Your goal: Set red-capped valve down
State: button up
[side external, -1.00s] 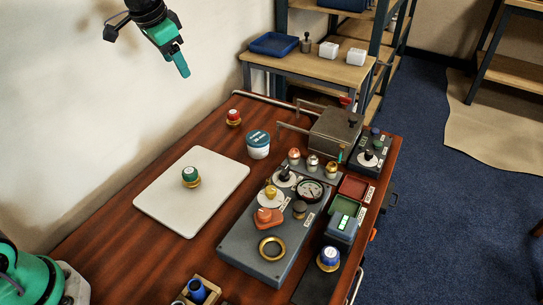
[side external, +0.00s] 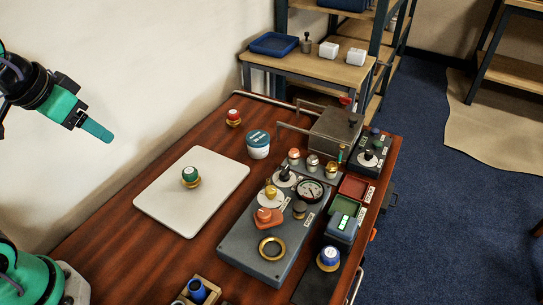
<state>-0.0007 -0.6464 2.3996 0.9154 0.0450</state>
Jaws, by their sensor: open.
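The red-capped valve (side external: 233,118) has a red top on a brass base. It stands upright on the brown wooden table near the back left edge, by the wall. My gripper (side external: 97,132) is open and empty in the air at the upper left, well away from the valve and above table height. Only one green finger shows clearly; the other is hard to make out. Nothing touches the valve.
A green-capped valve (side external: 190,177) stands on a pale board (side external: 165,210). A white tub with a teal lid (side external: 258,144) is right of the red-capped valve. A grey manifold panel (side external: 245,250), a metal box (side external: 336,132) and a blue-capped valve (side external: 329,258) occupy the right side.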

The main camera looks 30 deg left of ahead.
jog(key=shift+s+f, duration=0.45)
jog(key=shift+s, duration=0.2)
jog(key=shift+s+f, duration=0.45)
jog(key=shift+s, duration=0.2)
